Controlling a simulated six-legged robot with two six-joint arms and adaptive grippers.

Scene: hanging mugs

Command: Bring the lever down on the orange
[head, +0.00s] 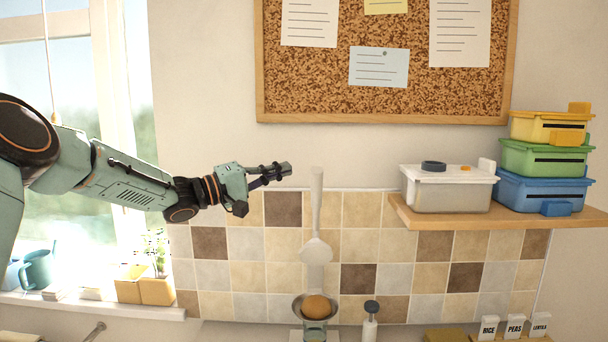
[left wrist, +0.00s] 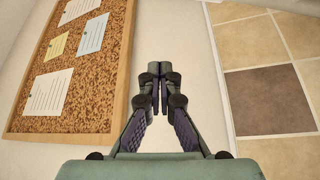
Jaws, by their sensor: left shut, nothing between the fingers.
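The lever (head: 316,215) is a pale upright bar that widens near its lower end, and it stands raised in the middle of the head view. Below it the orange (head: 314,306) sits in a dark-rimmed cup above a small clear glass (head: 315,326). My left gripper (head: 285,171) is level with the top of the lever, just to its left, with a small gap between them in the picture. Its fingers are closed together and empty, as the left wrist view also shows (left wrist: 160,75). My right gripper is out of view.
A wooden shelf (head: 480,218) on the right holds a white-lidded box (head: 449,188) and stacked yellow, green and blue boxes (head: 545,158). A corkboard (head: 385,100) hangs above.

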